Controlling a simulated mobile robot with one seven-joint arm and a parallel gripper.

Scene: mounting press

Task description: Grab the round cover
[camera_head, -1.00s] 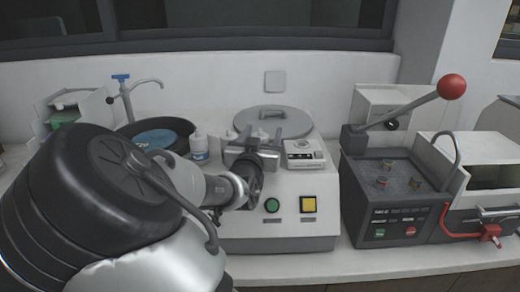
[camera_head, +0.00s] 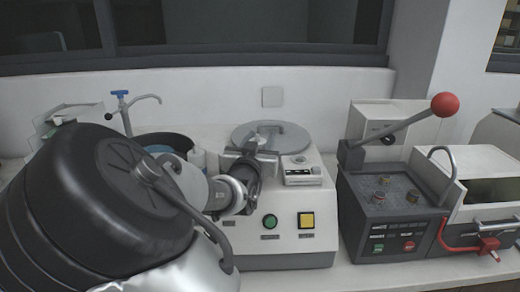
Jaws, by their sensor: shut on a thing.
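The round cover (camera_head: 296,138) is a flat grey disc with a raised handle on top. It lies on top of the white machine (camera_head: 245,236) in the middle of the bench. My gripper (camera_head: 261,137) is at the cover's handle, shut on it. The fingers and my wrist partly hide the handle and the cover's front left edge. The cover looks level, and I cannot see a gap between it and the machine.
A control unit with small knobs (camera_head: 386,190) and a red-balled lever (camera_head: 444,104) stand to the right. A dark round basin (camera_head: 178,140) and a blue-topped tap (camera_head: 121,95) stand to the left. The wall is close behind.

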